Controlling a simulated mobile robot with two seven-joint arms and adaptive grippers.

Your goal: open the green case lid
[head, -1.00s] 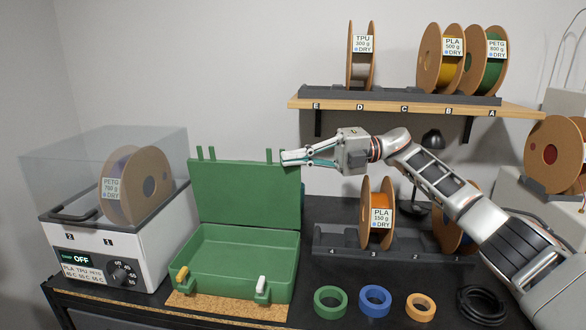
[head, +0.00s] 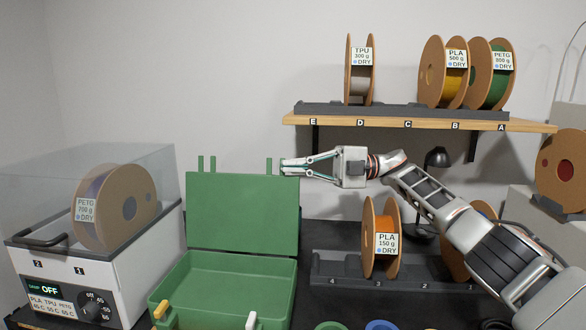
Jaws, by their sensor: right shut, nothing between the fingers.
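The green case (head: 222,290) stands on the bench left of centre, with its lid (head: 242,215) standing upright at the back. The case interior shows empty. A yellow latch (head: 160,309) and a white latch (head: 251,320) are at its front edge. My right gripper (head: 284,166) is shut and empty, its fingertips at the lid's upper right corner; I cannot tell whether they touch it. My left gripper is not in view.
A dryer box (head: 75,280) with a spool inside stands left of the case. A wall shelf (head: 400,119) with several spools hangs above right. A dark spool rack (head: 335,268) stands right of the case, and tape rings show at the bottom edge.

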